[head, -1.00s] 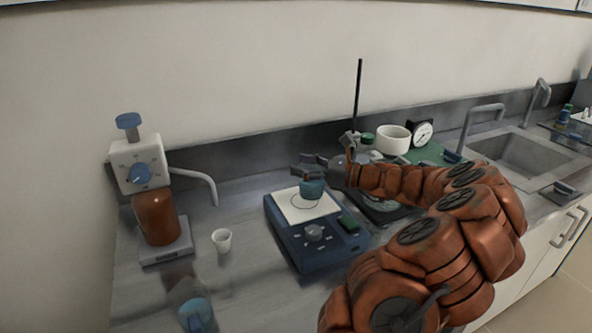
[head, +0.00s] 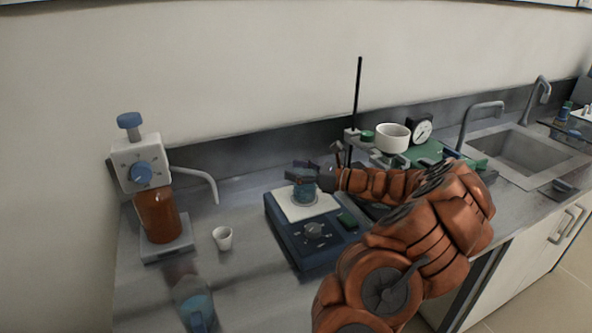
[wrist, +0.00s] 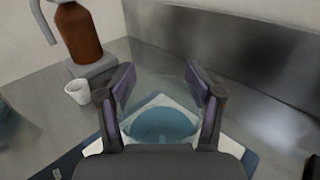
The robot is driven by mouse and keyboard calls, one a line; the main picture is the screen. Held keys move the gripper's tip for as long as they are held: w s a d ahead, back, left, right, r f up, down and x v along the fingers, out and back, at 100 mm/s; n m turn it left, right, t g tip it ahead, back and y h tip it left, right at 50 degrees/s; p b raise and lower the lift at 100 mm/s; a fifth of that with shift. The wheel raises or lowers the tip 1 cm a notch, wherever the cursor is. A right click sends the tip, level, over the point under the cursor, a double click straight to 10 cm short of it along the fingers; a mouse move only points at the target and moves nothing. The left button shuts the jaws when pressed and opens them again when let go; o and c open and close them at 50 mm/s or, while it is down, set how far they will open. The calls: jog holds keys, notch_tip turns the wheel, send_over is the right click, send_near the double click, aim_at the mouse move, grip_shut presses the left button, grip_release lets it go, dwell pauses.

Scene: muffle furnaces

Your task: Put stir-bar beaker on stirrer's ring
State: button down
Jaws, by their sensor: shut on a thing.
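My gripper (head: 302,175) is shut on a clear beaker (head: 304,193) with blue liquid. It holds the beaker upright over the white top (head: 325,205) of a blue stirrer (head: 313,245). The beaker covers most of the ring on that top. I cannot tell whether its base touches the plate. In the wrist view the beaker (wrist: 162,124) sits between my gripper's two fingers (wrist: 160,88), with the white plate below it. I cannot make out a stir bar.
Another beaker (head: 198,312) with blue liquid stands at the front left. A small white cup (head: 223,238) and a brown bottle with a dispenser (head: 158,215) stand left of the stirrer. A black rod (head: 358,95), white bowl (head: 393,138) and gauge (head: 422,132) stand behind my arm.

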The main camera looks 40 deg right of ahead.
jog(key=shift+f, duration=0.1)
jog(key=shift+c, duration=0.8)
grip_release()
